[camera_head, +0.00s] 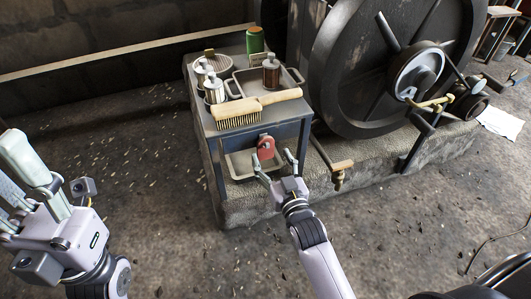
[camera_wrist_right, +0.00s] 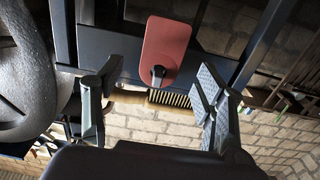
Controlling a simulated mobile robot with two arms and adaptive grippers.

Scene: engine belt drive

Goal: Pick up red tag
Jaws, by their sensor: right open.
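The red tag (camera_head: 266,147) hangs on the front side of the small blue-grey metal table (camera_head: 221,168). In the right wrist view the red tag (camera_wrist_right: 165,50) is a rounded red plate with a dark peg at one end. My right gripper (camera_head: 274,163) is open just in front of the tag. In the right wrist view its fingers (camera_wrist_right: 150,102) are spread wide, with nothing between them, and the tag shows beyond them. My left gripper (camera_head: 30,180) is at the far left, away from the table; its fingers point up and I cannot tell how far apart they are.
On the tabletop are a wooden brush (camera_head: 252,108), a metal tray (camera_head: 251,78), several small canisters and a green can (camera_head: 255,40). A large dark flywheel (camera_head: 350,70) stands to the right on a stone base (camera_head: 375,165). The floor in front is mostly clear.

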